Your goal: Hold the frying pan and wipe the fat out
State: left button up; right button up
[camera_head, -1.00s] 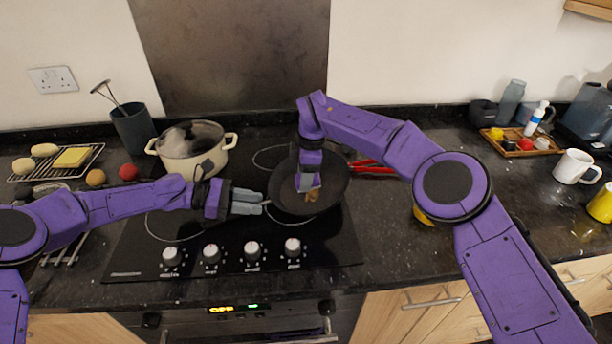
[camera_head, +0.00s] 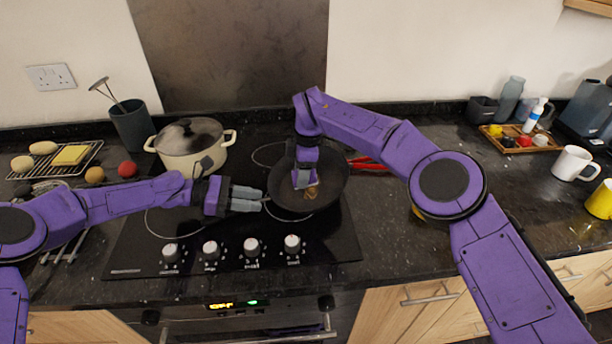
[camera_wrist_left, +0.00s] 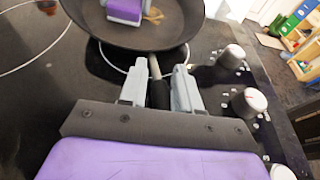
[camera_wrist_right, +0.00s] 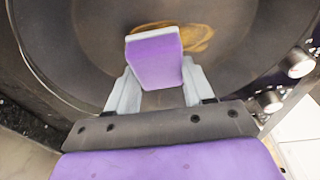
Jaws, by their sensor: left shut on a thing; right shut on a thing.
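The dark frying pan (camera_head: 330,184) sits on the hob, its handle pointing left toward my left gripper. My left gripper (camera_head: 262,199) is shut on the pan's handle, which shows between its fingers in the left wrist view (camera_wrist_left: 158,92). My right gripper (camera_head: 304,170) is inside the pan, shut on a purple sponge (camera_wrist_right: 154,55) with a pale grey edge. The sponge is low over the pan floor; I cannot tell whether it touches. A brownish patch of fat (camera_wrist_right: 192,40) lies on the pan floor beside the sponge, also visible in the head view (camera_head: 310,193).
A cream pot (camera_head: 190,148) with a dark lid stands behind my left gripper. A red-handled item (camera_head: 366,164) lies right of the pan. A rack (camera_head: 85,150) with food is far left; a tray (camera_head: 520,143), white mug (camera_head: 575,163) and yellow mug (camera_head: 600,201) stand right.

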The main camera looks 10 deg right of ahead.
aim_at(308, 192)
jog(key=shift+f, duration=0.15)
jog(key=shift+s+d+f, duration=0.15)
jog(key=shift+s+d, duration=0.3)
jog(key=shift+s, duration=0.4)
jog(key=shift+s+d+f, duration=0.15)
jog(key=shift+s+d, duration=0.3)
jog(key=shift+s, duration=0.35)
jog(key=shift+s+a+r, duration=0.1)
jog(key=shift+a+r, duration=0.15)
jog(key=shift+r, duration=0.75)
jog(key=shift+s+a+r, duration=0.1)
jog(key=shift+a+r, duration=0.2)
jog(key=shift+r, duration=0.75)
jog(key=shift+s+a+r, duration=0.1)
jog(key=shift+a+r, duration=0.15)
jog(key=shift+r, duration=0.75)
jog(key=r, duration=0.1)
jog(key=a+r, duration=0.1)
jog(key=r, duration=0.1)
jog(key=shift+s, duration=0.15)
jog(key=shift+d+f, duration=0.1)
jog(key=shift+f, duration=0.05)
